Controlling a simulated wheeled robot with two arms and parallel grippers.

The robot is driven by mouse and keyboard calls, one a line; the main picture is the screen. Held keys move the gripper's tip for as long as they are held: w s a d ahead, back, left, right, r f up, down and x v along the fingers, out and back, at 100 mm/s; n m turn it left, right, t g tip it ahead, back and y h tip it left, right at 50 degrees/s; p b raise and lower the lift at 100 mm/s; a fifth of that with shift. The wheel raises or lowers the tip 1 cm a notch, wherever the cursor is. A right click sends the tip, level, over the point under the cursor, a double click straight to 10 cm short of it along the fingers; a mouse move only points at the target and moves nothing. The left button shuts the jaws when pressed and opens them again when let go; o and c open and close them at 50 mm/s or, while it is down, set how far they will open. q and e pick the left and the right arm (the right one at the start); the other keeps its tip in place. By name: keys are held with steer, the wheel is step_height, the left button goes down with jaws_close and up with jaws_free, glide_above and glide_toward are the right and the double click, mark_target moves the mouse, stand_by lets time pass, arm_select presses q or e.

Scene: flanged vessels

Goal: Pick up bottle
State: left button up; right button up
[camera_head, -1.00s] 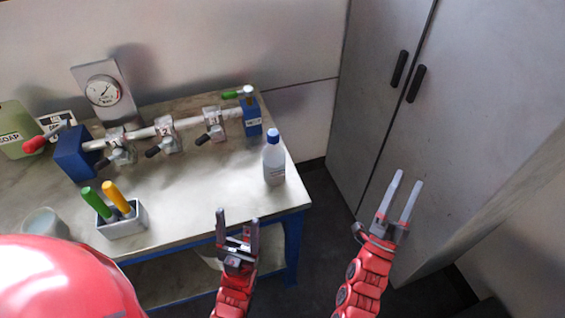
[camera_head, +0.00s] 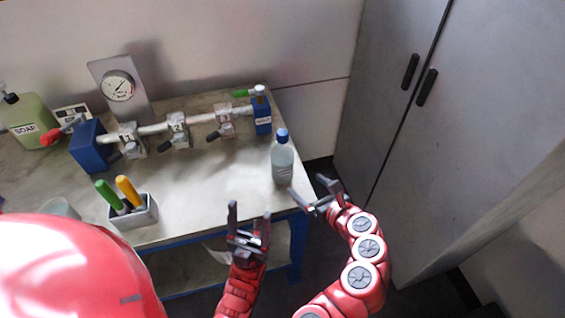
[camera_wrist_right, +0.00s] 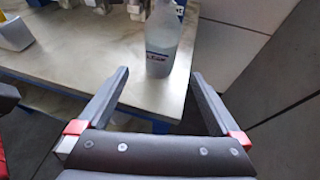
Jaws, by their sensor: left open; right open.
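The bottle (camera_head: 283,160) is clear with a blue cap and stands upright near the right front corner of the table. It also shows in the right wrist view (camera_wrist_right: 162,38), ahead of the fingers, with a label on its front. My right gripper (camera_head: 308,192) is open and empty at the table's right edge, just in front of and right of the bottle. In the right wrist view its fingers (camera_wrist_right: 160,85) are spread, with the bottle beyond them. My left gripper (camera_head: 249,217) is open and empty at the table's front edge, left of the bottle.
A pipe rig with several valves (camera_head: 178,130) runs along the back of the table (camera_head: 225,185). A holder (camera_head: 136,214) with green and yellow-handled tools stands at the front left. A soap bottle (camera_head: 28,120) is at far left. A grey cabinet (camera_head: 400,90) stands right.

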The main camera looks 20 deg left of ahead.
mark_target(289, 169)
steer(key=p+x, duration=0.2)
steer(key=x, duration=0.8)
steer(key=shift+w+a+f, duration=0.35)
steer(key=shift+w, duration=0.1)
steer(key=shift+w+a, duration=0.2)
steer(key=shift+w, duration=0.05)
steer(key=p+x, duration=0.1)
steer(key=x, duration=0.2)
steer(key=shift+a+f, duration=0.15)
steer(key=shift+f, duration=0.15)
steer(key=shift+w+a+f, duration=0.25)
steer(key=shift+w+f, duration=0.05)
steer(key=shift+w, duration=0.1)
steer(key=shift+c, duration=0.3)
jaws_close()
steer(key=shift+r, duration=0.15)
